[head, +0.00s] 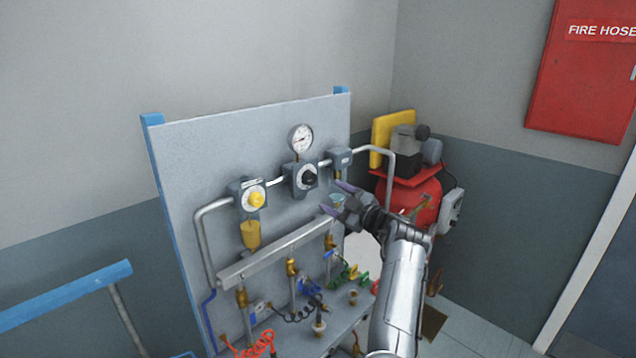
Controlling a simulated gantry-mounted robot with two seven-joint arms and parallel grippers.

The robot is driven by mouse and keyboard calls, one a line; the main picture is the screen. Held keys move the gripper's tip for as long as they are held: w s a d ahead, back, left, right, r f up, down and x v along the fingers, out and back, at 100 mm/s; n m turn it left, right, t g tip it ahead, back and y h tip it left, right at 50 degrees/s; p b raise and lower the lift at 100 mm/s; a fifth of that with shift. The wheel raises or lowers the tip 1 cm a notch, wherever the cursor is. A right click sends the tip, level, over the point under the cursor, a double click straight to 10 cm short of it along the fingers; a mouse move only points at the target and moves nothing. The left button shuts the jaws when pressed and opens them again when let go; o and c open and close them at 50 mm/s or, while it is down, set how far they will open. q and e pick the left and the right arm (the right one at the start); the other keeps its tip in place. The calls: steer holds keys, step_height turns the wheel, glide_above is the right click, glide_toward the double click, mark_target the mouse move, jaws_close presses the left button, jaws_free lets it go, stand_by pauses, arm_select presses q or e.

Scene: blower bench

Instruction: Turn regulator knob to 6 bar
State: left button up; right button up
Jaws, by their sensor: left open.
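The regulator (293,182) is a grey block on the upright panel, with a black knob (309,177) on a pale dial. A round white pressure gauge (301,139) stands above it; its reading is too small to tell. My left gripper (333,199) is open and empty, to the right of and a little below the black knob, apart from it. Its fingers point left towards the panel. My right gripper does not show.
A unit with a yellow knob (256,199) sits to the left on the same pipe. A grey box (340,158) is to the right. Below run a manifold bar (275,252) and hoses. A red compressor tank (425,200) stands behind my arm.

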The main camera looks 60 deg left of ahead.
mark_target(312, 180)
arm_select(q)
steer(key=shift+n+g+h, duration=0.3)
steer(key=shift+g, duration=0.2)
steer(key=a, duration=0.2)
steer(key=s+a+r+p, duration=0.1)
steer(key=a, duration=0.2)
steer(key=a+r+p, duration=0.1)
steer(key=a, duration=0.1)
steer(key=shift+s+a+r, duration=0.15)
steer(key=shift+s+a, duration=0.05)
steer(key=shift+a, duration=0.15)
steer(key=c, duration=1.1)
steer(key=shift+o, duration=0.2)
